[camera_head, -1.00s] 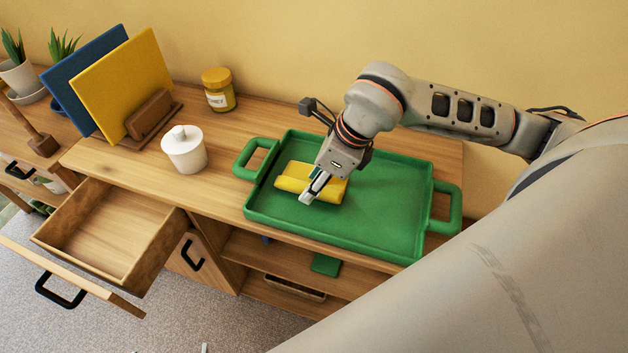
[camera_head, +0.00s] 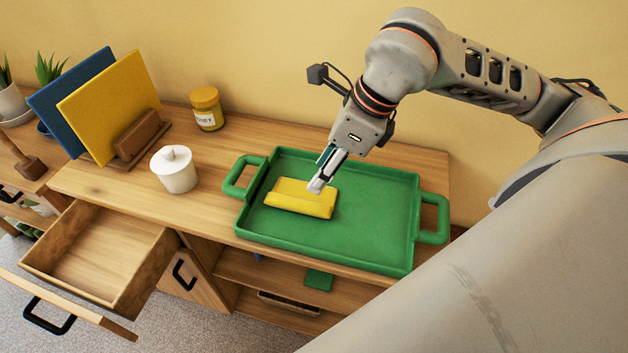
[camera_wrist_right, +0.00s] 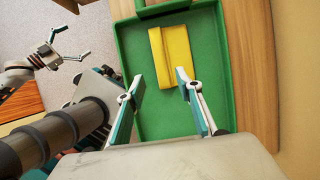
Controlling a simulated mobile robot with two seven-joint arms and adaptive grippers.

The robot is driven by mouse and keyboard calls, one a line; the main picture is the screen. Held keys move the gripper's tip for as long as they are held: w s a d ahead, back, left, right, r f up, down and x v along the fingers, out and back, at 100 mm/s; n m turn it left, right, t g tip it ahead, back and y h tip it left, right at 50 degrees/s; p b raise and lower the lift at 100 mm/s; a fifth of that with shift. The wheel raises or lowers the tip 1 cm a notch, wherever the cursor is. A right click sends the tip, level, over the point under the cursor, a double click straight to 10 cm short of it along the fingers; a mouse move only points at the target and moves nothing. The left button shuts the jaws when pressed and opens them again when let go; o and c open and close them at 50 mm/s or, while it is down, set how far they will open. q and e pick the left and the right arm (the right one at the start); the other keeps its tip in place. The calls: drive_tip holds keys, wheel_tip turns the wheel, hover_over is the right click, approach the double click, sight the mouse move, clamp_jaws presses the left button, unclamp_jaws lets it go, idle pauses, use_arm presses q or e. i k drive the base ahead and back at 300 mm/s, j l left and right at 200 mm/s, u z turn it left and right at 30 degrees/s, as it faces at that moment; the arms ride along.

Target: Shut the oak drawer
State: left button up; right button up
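The oak drawer (camera_head: 95,255) is pulled out of the oak cabinet at the left of the head view. It looks empty, and its front has a black handle (camera_head: 48,316). My right gripper (camera_head: 319,186) is above a yellow folded cloth-like item (camera_head: 300,198) on the green tray (camera_head: 385,225), well to the right of the drawer. In the wrist view the right gripper (camera_wrist_right: 162,88) is open and empty, with the yellow item (camera_wrist_right: 172,55) beyond its fingertips. My left gripper (camera_wrist_right: 72,45) shows in the wrist view, fingers spread and empty, away from the tray.
On the cabinet top (camera_head: 110,185) stand a white lidded pot (camera_head: 174,171), a honey jar (camera_head: 207,110) and a rack with a yellow board (camera_head: 110,105) and a blue board (camera_head: 65,105).

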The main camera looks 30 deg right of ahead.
sight(113, 261)
drive_tip(key=k, duration=1)
